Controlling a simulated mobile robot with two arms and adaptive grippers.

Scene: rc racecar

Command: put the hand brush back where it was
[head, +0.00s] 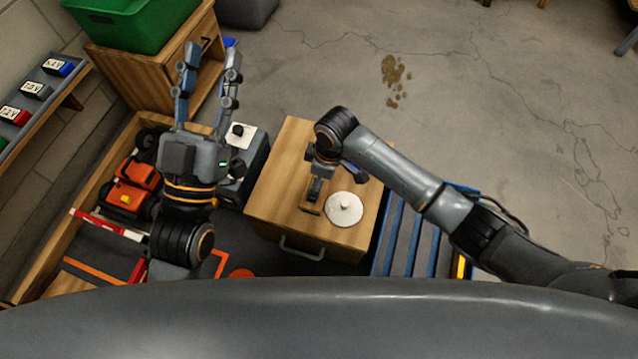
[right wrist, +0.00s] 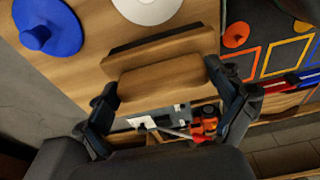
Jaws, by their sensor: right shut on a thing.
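The hand brush (right wrist: 160,84) is a wooden block with a dark strip beside it in the right wrist view. It lies between the fingers of my right gripper (right wrist: 159,80), which is shut on it. In the head view my right gripper (head: 318,180) points down over the wooden cabinet top (head: 275,190), mostly hidden by its own wrist. A bit of the brush (head: 311,206) shows beside the white disc. Whether the brush touches the cabinet top is hard to tell. My left gripper (head: 210,68) is open and empty, fingers pointing away, above the left side.
A wooden-edged track area with an orange car (head: 132,188) lies left. A green bin (head: 130,22) stands at back left. Floor beyond is open.

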